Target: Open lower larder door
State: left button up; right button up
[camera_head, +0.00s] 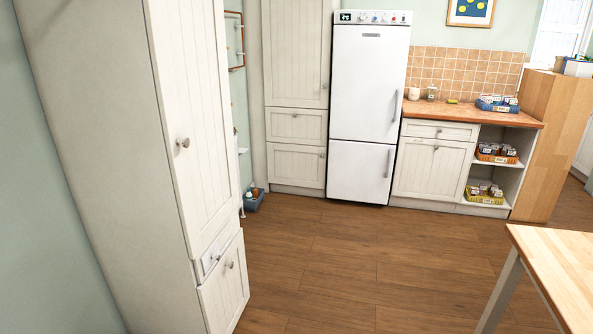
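A tall white larder cabinet (112,160) stands close at the left of the head view. Its long upper door (192,95) with a round knob (183,143) looks shut. Below it is a narrow drawer (214,254) with a small knob. The lower larder door (225,288) is at the bottom, with a round knob (231,265) near its top; it looks shut, seen at a steep angle. A second tall white cabinet (296,60) at the back also has a lower door (296,166), shut. Neither of my grippers is in view.
A white fridge-freezer (369,85) stands against the back wall. Right of it is a wooden-topped counter (470,114) with baskets. A wooden table (560,265) fills the lower right. A blue bin (253,200) sits beyond the larder. The wooden floor (370,265) between is clear.

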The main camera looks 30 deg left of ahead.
aim_at(301, 165)
jog(key=i+j+u, duration=0.3)
jog(key=i, duration=0.35)
jog(key=i+j, duration=0.15)
jog(key=i, duration=0.8)
jog(key=i+j, duration=0.15)
jog(key=i, duration=0.8)
jog(key=i+u, duration=0.25)
jog(key=i, duration=0.7)
jog(key=i+l+u, duration=0.1)
jog(key=i+u, duration=0.2)
jog(key=i, duration=0.65)
